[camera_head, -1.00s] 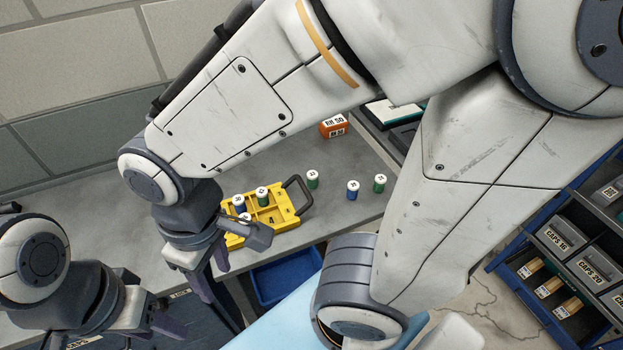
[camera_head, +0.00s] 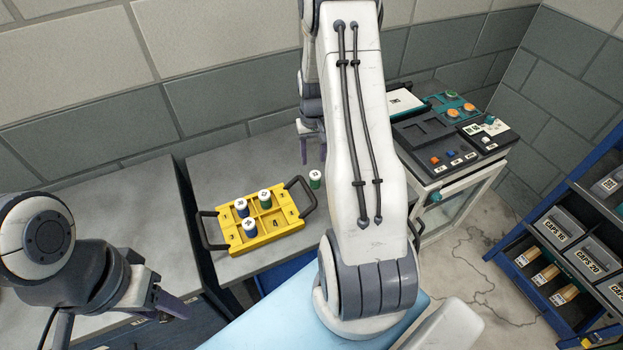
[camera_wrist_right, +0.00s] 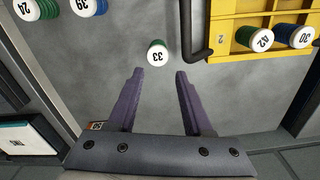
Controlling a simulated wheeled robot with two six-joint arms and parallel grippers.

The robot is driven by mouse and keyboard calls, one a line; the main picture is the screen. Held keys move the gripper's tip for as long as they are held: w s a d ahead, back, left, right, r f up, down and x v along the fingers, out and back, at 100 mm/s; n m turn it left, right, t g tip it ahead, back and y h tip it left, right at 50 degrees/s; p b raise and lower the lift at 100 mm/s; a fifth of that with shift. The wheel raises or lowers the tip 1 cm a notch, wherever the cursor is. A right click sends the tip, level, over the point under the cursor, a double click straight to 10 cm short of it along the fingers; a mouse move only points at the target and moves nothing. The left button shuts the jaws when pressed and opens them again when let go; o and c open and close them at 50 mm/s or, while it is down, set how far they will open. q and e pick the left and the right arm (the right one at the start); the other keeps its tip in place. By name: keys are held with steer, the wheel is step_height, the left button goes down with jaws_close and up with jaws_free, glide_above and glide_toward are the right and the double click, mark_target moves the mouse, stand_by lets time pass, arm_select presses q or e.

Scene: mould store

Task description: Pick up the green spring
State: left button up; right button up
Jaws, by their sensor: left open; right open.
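A green spring with a white cap marked 33 (camera_wrist_right: 157,53) stands on the bench just beyond my right fingertips in the right wrist view, with nothing between the fingers. In the head view a green spring (camera_head: 315,179) stands right of the yellow tray (camera_head: 282,233). My right gripper (camera_head: 314,158) is open above the bench; its fingers also show in the right wrist view (camera_wrist_right: 158,76). Another green spring marked 24 (camera_wrist_right: 27,10) and a blue one marked 29 (camera_wrist_right: 87,6) stand at upper left there. My left gripper (camera_head: 172,306) is open and empty at lower left.
The tray holds a green spring (camera_head: 264,198) and two blue ones (camera_head: 241,208) (camera_head: 250,228); its black handle (camera_wrist_right: 196,40) is close to spring 33. A control panel (camera_head: 455,130) stands right of my right arm. My arm hides part of the bench.

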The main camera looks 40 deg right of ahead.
mark_target(315, 174)
steer(key=f, duration=0.3)
steer(key=shift+s+d+p, duration=0.15)
steer(key=shift+d+p, duration=0.1)
steer(key=shift+p, duration=0.05)
steer(key=shift+a+f+p, duration=0.1)
steer(key=shift+f+p, duration=0.3)
steer(key=shift+f, duration=0.2)
step_height(315, 174, down, 3)
steer(key=shift+s+a+f+p, duration=0.1)
steer(key=shift+s+f+p, duration=0.05)
steer(key=shift+p, duration=0.6)
steer(key=shift+f, duration=0.5)
jaws_close()
